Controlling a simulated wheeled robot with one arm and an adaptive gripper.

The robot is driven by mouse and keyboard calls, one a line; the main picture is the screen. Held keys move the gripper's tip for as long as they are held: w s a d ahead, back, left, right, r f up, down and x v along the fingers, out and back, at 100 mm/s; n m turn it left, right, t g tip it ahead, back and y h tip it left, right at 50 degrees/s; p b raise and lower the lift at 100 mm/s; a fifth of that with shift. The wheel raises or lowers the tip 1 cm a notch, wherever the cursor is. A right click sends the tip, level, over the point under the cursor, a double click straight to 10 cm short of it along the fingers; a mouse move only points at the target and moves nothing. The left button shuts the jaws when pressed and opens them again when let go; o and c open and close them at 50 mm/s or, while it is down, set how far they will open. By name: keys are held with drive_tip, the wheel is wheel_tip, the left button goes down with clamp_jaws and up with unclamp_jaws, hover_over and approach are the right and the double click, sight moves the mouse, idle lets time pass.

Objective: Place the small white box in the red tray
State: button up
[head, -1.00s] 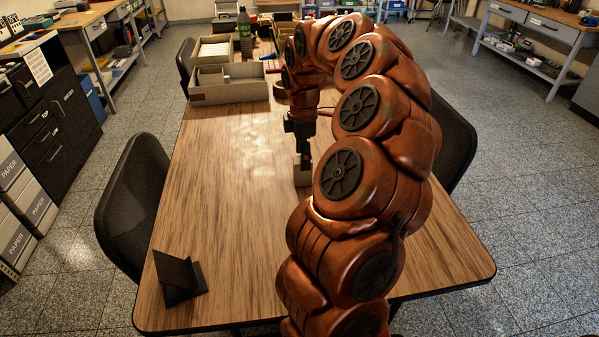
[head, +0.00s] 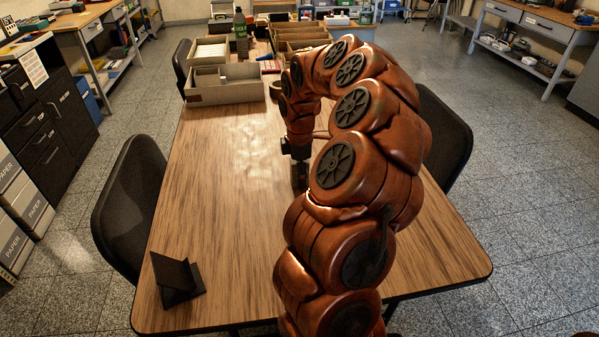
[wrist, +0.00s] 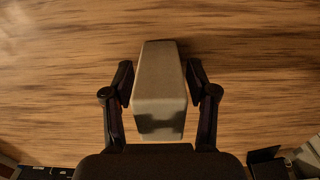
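The small pale box (wrist: 160,75) shows in the wrist view between the two dark fingers of my gripper (wrist: 160,88). One finger is on each side of it, apart, with a narrow gap seeming to show along its sides. The box appears to stand on the wooden table. In the head view my gripper (head: 299,177) is low over the middle of the table, and the box is mostly hidden by it.
A beige divided tray (head: 225,92) stands at the far left of the table (head: 225,230), with other bins and a bottle (head: 240,22) behind it. A black angled stand (head: 178,281) is at the near left. Chairs flank the table. The table's left middle is clear.

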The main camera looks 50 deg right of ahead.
clamp_jaws()
idle(0.3)
